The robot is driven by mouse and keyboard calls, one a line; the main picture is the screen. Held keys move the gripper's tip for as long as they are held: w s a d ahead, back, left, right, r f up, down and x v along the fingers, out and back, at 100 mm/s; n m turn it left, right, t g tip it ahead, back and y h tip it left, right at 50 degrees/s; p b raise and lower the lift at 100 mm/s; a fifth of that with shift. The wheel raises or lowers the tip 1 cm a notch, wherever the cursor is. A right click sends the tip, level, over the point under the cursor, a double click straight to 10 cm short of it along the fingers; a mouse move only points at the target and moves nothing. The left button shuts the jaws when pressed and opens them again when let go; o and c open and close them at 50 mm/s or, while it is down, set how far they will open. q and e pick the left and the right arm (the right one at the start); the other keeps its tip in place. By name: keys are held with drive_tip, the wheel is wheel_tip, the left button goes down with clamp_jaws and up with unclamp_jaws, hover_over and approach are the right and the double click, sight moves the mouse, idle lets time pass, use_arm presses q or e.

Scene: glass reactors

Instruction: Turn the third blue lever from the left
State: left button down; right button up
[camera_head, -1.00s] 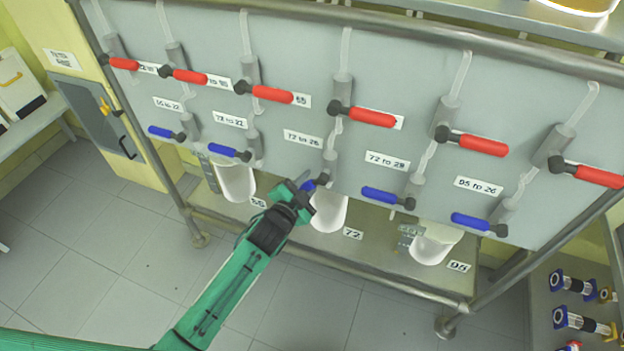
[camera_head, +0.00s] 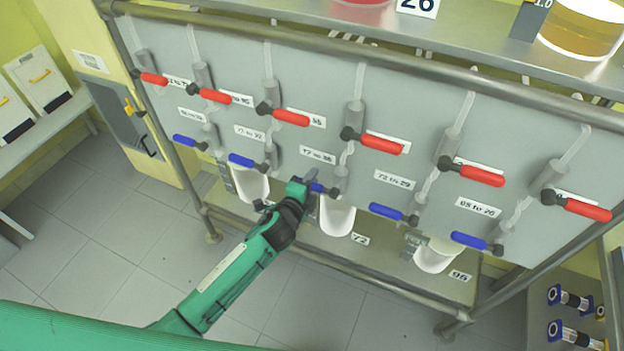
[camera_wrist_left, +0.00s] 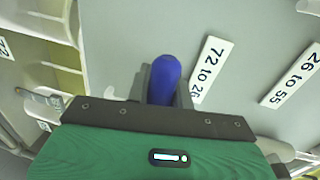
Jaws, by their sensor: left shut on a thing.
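A row of blue levers runs along the lower part of a grey panel. The third blue lever from the left (camera_head: 317,187) is partly hidden by my left gripper (camera_head: 308,185). It points left from its dark pivot, roughly in line with the other blue levers. In the left wrist view, the blue handle (camera_wrist_left: 165,80) lies between the two dark fingers (camera_wrist_left: 163,92), beside a "72 to 26" label (camera_wrist_left: 210,68). My left gripper is shut on this lever, its arm reaching up from below. My right gripper is not in view.
Blue levers stand on both sides, the second (camera_head: 245,161) to the left and the fourth (camera_head: 388,211) to the right. Red levers (camera_head: 290,117) run above. White vessels (camera_head: 337,217) stand below, near the frame's lower shelf (camera_head: 385,258).

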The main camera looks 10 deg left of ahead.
use_arm(q)
drive_tip(key=shift+r+m, duration=0.2)
drive_tip(key=shift+m, duration=0.1)
idle(0.4)
drive_tip(key=c, duration=1.2)
unclamp_jaws()
drive_tip(key=shift+c, duration=0.2)
drive_tip(key=b+v, duration=0.1)
drive_tip(key=v, duration=1.2)
drive_tip(key=shift+s+b, duration=0.35)
drive_tip(key=shift+b, duration=0.05)
drive_tip(key=shift+r, duration=0.1)
